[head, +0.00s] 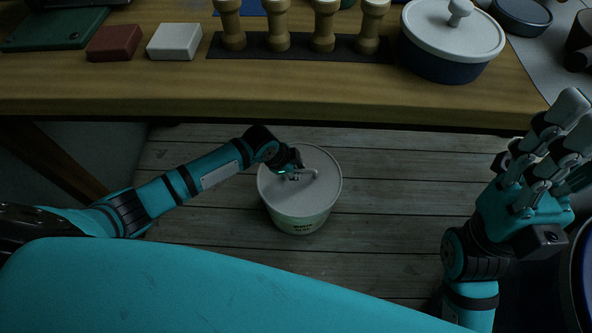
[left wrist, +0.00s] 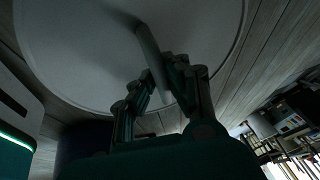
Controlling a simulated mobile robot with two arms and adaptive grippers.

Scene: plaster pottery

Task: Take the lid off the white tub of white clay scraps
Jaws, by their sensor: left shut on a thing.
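The white tub (head: 300,222) stands on the plank floor in front of the bench, with dark lettering on its side. Its round pale lid (head: 318,165) covers the top, so the clay scraps inside are hidden. I cannot see a gap between lid and rim. My left gripper (head: 292,174) is over the lid, shut on its bar handle (head: 306,174). In the left wrist view the handle (left wrist: 149,58) runs between the fingers (left wrist: 158,92), with the lid (left wrist: 80,55) behind. My right gripper (head: 555,145) is at the right, away from the tub, fingers upward; its opening is unclear.
The wooden bench (head: 200,90) runs across the back, its front edge behind the tub. On it are a dark blue pot with a white lid (head: 450,35), several wooden-handled tools (head: 278,28), a white block (head: 174,42) and a red block (head: 114,43). The floor (head: 400,190) right of the tub is clear.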

